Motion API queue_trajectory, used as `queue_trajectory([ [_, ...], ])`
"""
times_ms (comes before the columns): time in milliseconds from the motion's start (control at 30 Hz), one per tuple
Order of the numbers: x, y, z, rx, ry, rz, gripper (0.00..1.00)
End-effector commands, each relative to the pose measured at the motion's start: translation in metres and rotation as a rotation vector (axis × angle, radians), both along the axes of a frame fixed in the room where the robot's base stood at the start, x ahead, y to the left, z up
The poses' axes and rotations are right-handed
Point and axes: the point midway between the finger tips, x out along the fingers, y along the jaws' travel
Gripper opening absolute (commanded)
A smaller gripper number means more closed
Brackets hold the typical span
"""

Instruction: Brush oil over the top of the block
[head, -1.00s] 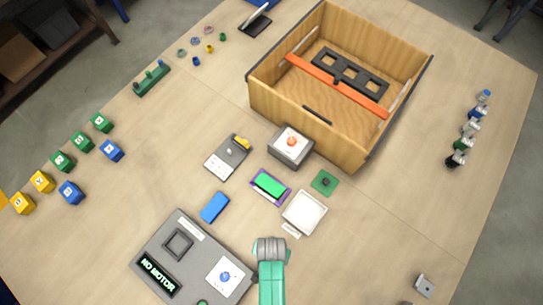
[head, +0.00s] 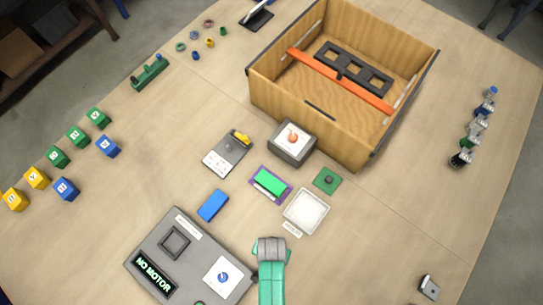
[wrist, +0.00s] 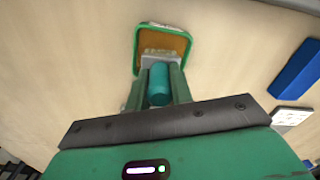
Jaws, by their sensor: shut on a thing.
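My gripper (wrist: 160,92) is shut on a teal cylindrical handle (wrist: 159,86), which looks like the brush. A pale grey part and a tan part show at the handle's far end. Beyond the fingertips is a green-rimmed, tan-orange piece (wrist: 138,42); I cannot tell whether the brush touches it. In the head view my wrist hides the fingers and brush. A blue block (head: 213,205) lies flat to the upper left of my wrist, and a blue block also shows in the wrist view (wrist: 297,70). A green block (head: 271,181) sits on a purple-edged base.
A white square dish (head: 306,212) stands just above my wrist, and a grey box marked NO MOTOR (head: 190,262) is close on the left. A grey block with an orange-red mark (head: 292,143) and a wooden crate (head: 285,113) stand farther back. The table at right is mostly clear.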

Motion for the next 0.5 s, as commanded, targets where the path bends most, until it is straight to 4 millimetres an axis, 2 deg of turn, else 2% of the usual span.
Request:
queue_trajectory([
  [500, 0.0001, 0.0000, -0.0061, 0.000, 0.000, 0.000, 0.00],
])
